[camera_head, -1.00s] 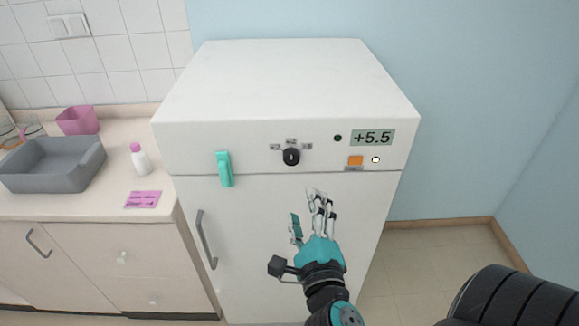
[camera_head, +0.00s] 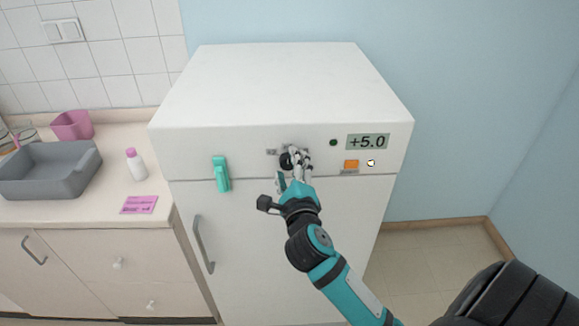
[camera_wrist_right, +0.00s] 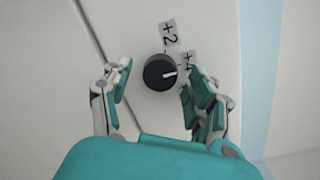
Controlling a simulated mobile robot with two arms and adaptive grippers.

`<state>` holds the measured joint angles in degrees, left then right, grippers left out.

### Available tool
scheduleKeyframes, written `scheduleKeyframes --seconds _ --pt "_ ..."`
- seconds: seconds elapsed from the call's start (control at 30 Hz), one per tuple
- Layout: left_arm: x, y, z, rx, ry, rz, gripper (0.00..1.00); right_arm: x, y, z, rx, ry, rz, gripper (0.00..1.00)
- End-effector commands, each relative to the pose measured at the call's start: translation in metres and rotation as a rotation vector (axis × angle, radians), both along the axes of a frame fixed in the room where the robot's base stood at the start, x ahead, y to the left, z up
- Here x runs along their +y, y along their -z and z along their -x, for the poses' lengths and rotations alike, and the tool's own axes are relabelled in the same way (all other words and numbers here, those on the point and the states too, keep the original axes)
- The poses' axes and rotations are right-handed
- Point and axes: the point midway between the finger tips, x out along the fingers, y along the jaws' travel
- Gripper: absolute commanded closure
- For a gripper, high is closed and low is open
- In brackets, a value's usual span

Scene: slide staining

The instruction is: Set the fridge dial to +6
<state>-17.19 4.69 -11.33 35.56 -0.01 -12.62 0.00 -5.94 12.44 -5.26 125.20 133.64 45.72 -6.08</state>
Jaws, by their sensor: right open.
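The black round fridge dial (camera_head: 286,161) is on the front panel of the white fridge (camera_head: 260,90). In the right wrist view the dial (camera_wrist_right: 160,72) shows a white pointer line turned toward a partly hidden label; a +2 label (camera_wrist_right: 171,34) is beside it. The display (camera_head: 367,142) reads +5.0. My right gripper (camera_head: 293,162) is at the dial. In the right wrist view its open fingers (camera_wrist_right: 158,85) stand on either side of the dial, with gaps; contact cannot be made out. My left gripper is not in view.
An orange button (camera_head: 351,164) and a lit lamp (camera_head: 371,163) are right of the dial. A teal latch (camera_head: 221,173) and the door handle (camera_head: 203,244) are on the left. A counter with a grey tray (camera_head: 50,178) and bottle (camera_head: 135,164) stands left.

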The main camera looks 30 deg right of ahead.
Motion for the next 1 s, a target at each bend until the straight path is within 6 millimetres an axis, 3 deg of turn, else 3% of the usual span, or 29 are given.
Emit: scheduleKeyframes --seconds 0.17,0.57,1.0 --pt "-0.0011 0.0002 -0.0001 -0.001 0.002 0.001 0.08 0.0001 0.0001 0.0001 0.0 0.0 0.0 0.43" --pt "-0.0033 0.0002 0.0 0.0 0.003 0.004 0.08 0.0003 0.0002 0.0003 0.0 0.0 0.0 0.95" --pt "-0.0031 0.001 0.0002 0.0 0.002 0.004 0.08 0.0006 0.0015 0.0004 -0.051 0.0 -0.088 0.96"
